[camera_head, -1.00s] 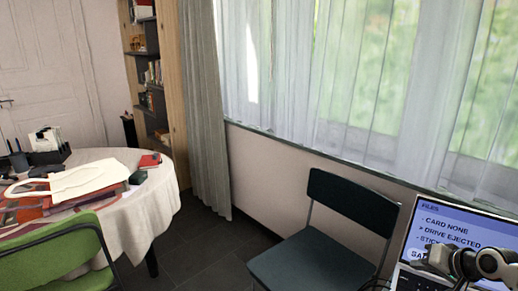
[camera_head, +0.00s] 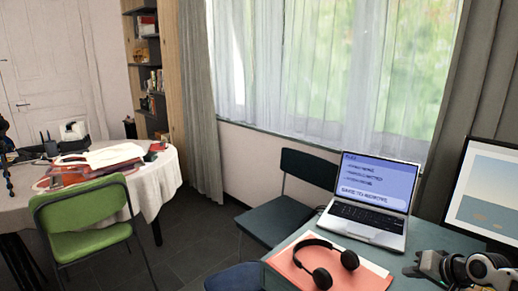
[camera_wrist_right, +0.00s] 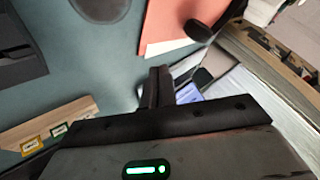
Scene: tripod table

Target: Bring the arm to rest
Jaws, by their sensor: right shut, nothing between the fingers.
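My right gripper (camera_head: 418,268) is at the lower right of the head view, over the teal desk (camera_head: 270,228). In the right wrist view its two dark fingers (camera_wrist_right: 158,85) are together, with nothing between them. The headphones (camera_head: 350,259) and the open laptop (camera_head: 372,198) are to the left of the gripper in the head view, apart from it. My left gripper does not show in either view.
The headphones lie on a salmon folder (camera_head: 292,264). A monitor (camera_head: 488,200) stands at the desk's right. A dark chair (camera_head: 275,220) is behind the desk. A green chair (camera_head: 88,219) stands by the cluttered round table (camera_head: 150,195). Dark floor is clear between them.

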